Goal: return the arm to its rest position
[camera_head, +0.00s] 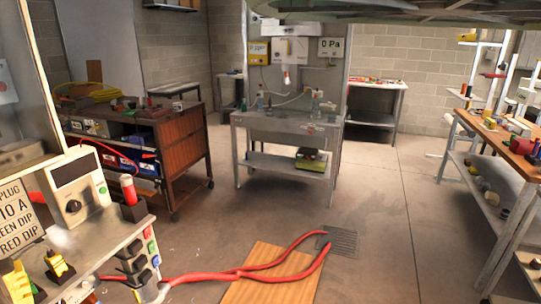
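Neither my gripper nor my arm can be made out in the head camera view. Whether the gripper is open or shut, and what it may hold, is hidden. The task names no other object.
A grey metal table (282,119) stands in the middle. A wooden cabinet (180,153) and a cluttered bench (92,245) stand at left, shelving (497,190) at right. Red hoses (225,275) cross a wooden board (272,290) near a floor grate (342,241). Floor (395,225) right of centre is clear.

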